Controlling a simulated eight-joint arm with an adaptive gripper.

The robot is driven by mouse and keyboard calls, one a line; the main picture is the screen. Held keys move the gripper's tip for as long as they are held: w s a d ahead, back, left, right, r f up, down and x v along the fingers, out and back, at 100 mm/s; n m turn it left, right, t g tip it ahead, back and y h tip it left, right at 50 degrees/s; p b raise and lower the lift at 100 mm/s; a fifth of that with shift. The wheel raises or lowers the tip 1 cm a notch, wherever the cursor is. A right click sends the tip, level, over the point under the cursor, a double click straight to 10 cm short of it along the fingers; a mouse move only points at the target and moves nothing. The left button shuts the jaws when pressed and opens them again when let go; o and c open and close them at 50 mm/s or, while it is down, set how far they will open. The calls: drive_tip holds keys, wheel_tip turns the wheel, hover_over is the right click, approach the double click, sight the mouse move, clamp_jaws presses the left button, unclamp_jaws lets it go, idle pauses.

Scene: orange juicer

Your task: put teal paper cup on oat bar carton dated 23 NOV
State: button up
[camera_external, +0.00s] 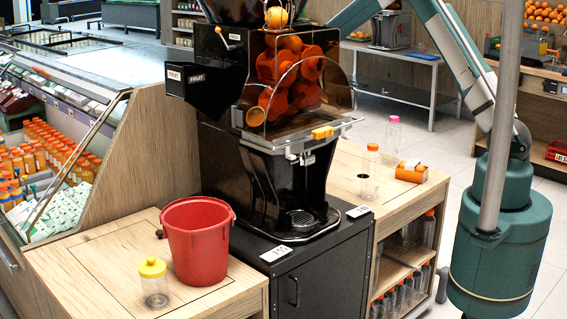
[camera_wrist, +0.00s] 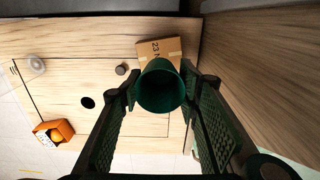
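The teal paper cup (camera_wrist: 161,88) is between the two fingers of my gripper (camera_wrist: 160,86) in the wrist view. The fingers press on its left and right sides, and I look down towards its dark round end. The oat bar carton (camera_wrist: 170,47) is a brown box with "23 N" showing. It lies on the wooden counter, partly covered by the cup in this view. Whether the cup touches the carton or is above it I cannot tell. In the external view my gripper, the cup and this carton are out of sight.
A wooden wall (camera_wrist: 250,65) rises right of the carton. An orange box (camera_wrist: 54,133) and a clear round item (camera_wrist: 36,63) are at left, with a dark hole (camera_wrist: 88,102) in the counter. The black juicer (camera_external: 270,120) stands beside the counter (camera_external: 345,160) in the external view.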

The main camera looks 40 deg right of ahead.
drive_tip(key=shift+f, duration=0.1)
drive_tip(key=shift+f+b, duration=0.35)
drive_tip(key=shift+f, duration=2.65)
drive_tip(key=shift+f, duration=1.9)
drive_tip(key=shift+f+b, duration=0.15)
drive_tip(key=shift+b, duration=0.25)
drive_tip(key=o, duration=0.4)
drive_tip(key=shift+o, duration=1.2)
